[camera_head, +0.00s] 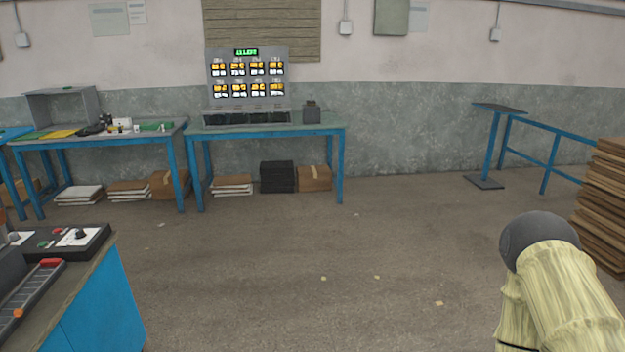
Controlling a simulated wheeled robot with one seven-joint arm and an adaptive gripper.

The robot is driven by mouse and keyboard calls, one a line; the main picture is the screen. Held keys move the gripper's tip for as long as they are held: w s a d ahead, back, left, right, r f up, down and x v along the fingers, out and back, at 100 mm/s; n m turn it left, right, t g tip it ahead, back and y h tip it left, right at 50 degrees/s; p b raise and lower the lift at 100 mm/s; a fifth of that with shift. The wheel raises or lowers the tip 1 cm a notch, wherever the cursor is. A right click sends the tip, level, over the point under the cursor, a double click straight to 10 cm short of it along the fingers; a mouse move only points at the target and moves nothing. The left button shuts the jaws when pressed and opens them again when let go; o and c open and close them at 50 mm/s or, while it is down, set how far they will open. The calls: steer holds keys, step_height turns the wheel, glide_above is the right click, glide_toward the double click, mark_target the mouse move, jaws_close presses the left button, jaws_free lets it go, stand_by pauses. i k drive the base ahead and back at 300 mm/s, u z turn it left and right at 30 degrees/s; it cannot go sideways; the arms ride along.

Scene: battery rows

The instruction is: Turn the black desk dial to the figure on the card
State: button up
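A black dial (82,234) sits on a white plate on the dark console (98,243) at the left edge of the head view. Its pointer setting is too small to read. A second knob (14,236) on a light plate is partly visible at the far left. I cannot make out a card with a figure. My gripper is not in view; only a pale-covered part of my arm with a dark round end shows at the lower right.
The console stands on a blue desk (98,312) with a dark tray (32,292). A lit display board (214,92) stands on the back workbench (325,130). A wood stack (603,205) and blue railing (556,152) are at right. The middle floor is mostly clear.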

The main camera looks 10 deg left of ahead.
mark_target(79, 233)
steer(key=u, duration=0.55)
steer(key=i, duration=1.2)
steer(key=u, duration=1)
